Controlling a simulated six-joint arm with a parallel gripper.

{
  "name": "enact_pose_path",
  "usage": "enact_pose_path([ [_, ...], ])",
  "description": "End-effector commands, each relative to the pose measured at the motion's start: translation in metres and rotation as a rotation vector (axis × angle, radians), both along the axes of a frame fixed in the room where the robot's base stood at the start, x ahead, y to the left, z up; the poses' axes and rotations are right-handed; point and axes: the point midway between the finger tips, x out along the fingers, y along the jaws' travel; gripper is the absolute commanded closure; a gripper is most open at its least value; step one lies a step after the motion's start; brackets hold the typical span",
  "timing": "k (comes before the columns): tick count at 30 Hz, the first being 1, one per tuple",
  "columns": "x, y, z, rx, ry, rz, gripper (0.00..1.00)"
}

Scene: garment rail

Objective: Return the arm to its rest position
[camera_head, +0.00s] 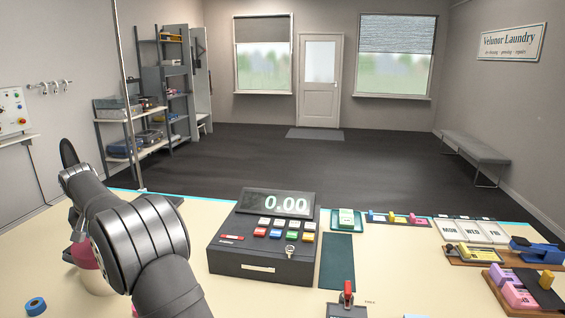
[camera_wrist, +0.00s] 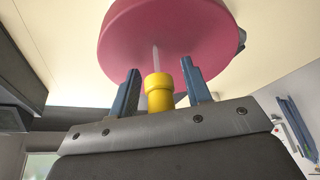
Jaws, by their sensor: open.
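My gripper (camera_wrist: 160,67) is open in the wrist view, its two blue fingers spread apart. A yellow cylinder (camera_wrist: 160,97) on a thin pale stem stands between the fingers, with a visible gap on each side. The stem meets a rounded pink object (camera_wrist: 165,25) beyond the fingertips; whether the fingers touch the pink object I cannot tell. In the head view my arm reaches to the left over the counter and hides most of a pink object (camera_head: 88,258) on a pale base. The fingers are hidden there.
The cream counter (camera_head: 210,300) holds a black cash register (camera_head: 262,238) right of my arm. A blue tape roll (camera_head: 36,306) lies at the lower left. A thin upright pole (camera_head: 127,95) stands behind my arm. Stamps and trays (camera_head: 470,257) fill the right side.

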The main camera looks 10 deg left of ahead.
Motion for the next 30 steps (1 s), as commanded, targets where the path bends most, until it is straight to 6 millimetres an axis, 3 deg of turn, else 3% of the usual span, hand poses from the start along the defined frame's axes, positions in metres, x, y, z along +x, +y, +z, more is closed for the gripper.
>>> enact_pose_path([
  [1,0.000,0.001,0.016,0.010,-0.007,0.001,0.56],
  [3,0.000,0.001,0.025,0.010,-0.006,0.001,0.56],
  [11,0.000,0.001,0.038,0.006,-0.004,0.001,0.56],
  [22,0.000,0.001,0.036,0.006,-0.004,0.001,0.56],
  [29,-0.001,0.000,0.007,0.003,-0.003,0.000,0.56],
  [30,-0.002,-0.001,0.010,0.009,-0.006,0.001,0.56],
])
